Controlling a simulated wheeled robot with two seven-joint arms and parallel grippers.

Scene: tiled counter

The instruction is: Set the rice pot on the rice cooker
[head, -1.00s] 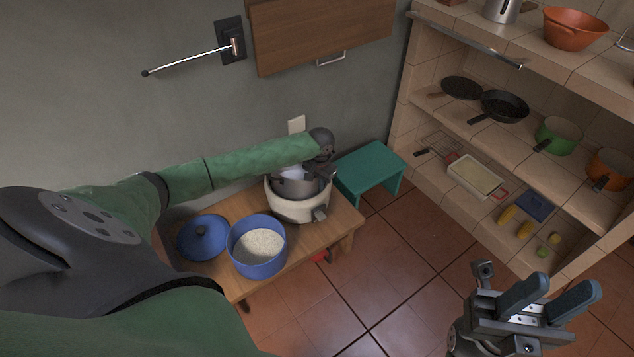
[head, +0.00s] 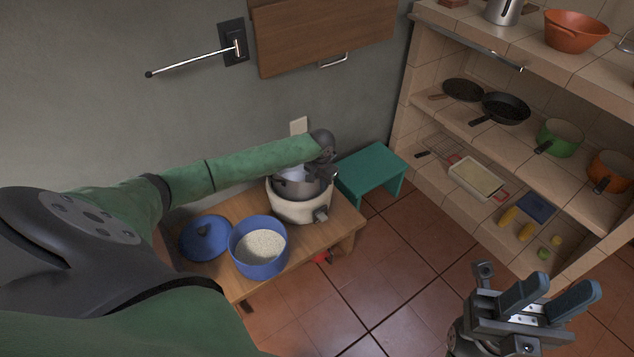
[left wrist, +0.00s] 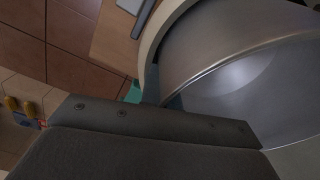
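The rice pot (head: 290,188) is a grey metal bowl. It sits in the cream rice cooker (head: 297,210) on the small wooden table, its rim standing above the cooker's edge. My left gripper (head: 318,172) is at the pot's far right rim. In the left wrist view the pot's wall (left wrist: 220,45) passes between my fingers, which look closed on the rim; the fingertips are mostly hidden. The cooker's pale edge (left wrist: 150,42) curves close around the pot there. My right gripper (head: 548,297) is open and empty at the lower right, far from the table.
A blue pot of rice (head: 258,268) and a blue lid (head: 203,246) stand on the wooden table (head: 335,226), left of the cooker. A teal stool (head: 370,168) is just to the right. Tiled shelves with pans stand further right; open floor lies in front.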

